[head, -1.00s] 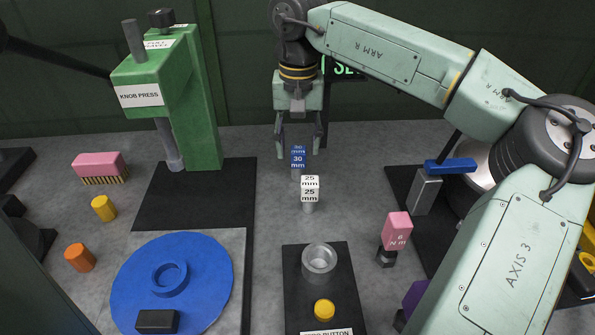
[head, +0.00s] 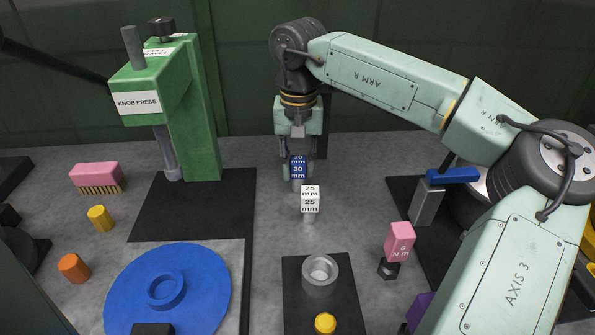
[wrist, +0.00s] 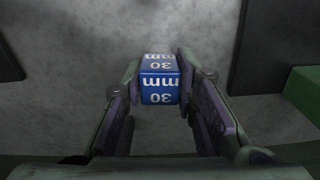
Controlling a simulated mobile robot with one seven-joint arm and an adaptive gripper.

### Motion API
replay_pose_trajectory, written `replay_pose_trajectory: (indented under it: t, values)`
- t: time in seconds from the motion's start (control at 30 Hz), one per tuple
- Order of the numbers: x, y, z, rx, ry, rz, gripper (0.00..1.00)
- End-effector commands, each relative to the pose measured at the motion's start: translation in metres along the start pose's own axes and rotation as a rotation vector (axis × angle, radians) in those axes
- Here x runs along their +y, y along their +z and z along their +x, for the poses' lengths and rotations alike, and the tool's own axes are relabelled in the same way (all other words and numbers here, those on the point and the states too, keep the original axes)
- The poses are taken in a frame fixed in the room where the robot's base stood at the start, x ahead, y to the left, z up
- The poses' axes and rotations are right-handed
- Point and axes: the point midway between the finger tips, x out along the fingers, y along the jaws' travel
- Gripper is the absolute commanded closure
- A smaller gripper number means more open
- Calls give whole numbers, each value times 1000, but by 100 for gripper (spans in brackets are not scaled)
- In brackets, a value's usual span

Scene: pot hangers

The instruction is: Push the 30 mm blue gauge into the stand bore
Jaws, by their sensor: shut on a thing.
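The blue 30 mm gauge (head: 298,170) stands upright at the back of the bench in the head view, its blue labelled block above a grey pin. My gripper (head: 298,165) is over it, pointing down, with a finger on each side. In the wrist view, the blue gauge (wrist: 159,80) sits between the fingertips of my gripper (wrist: 160,82), which is shut on its block. The stand (head: 320,273) is a grey ring with an open bore on a dark plate at the front middle. The bore looks empty.
The white 25 mm gauge (head: 310,200) stands just in front of the blue one. A yellow button (head: 325,323) is before the stand. The green knob press (head: 190,110) is left; a pink 6 Nm tool (head: 399,241) and a blue-handled block (head: 427,203) are right.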

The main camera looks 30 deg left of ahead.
Motion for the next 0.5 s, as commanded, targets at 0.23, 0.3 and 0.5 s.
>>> replay_pose_trajectory:
  t: [0.23,0.3,0.5]
  values:
    - [0,0,0,0,0,0,100]
    - [0,0,0,0,0,0,100]
    - [0,0,0,1,0,0,100]
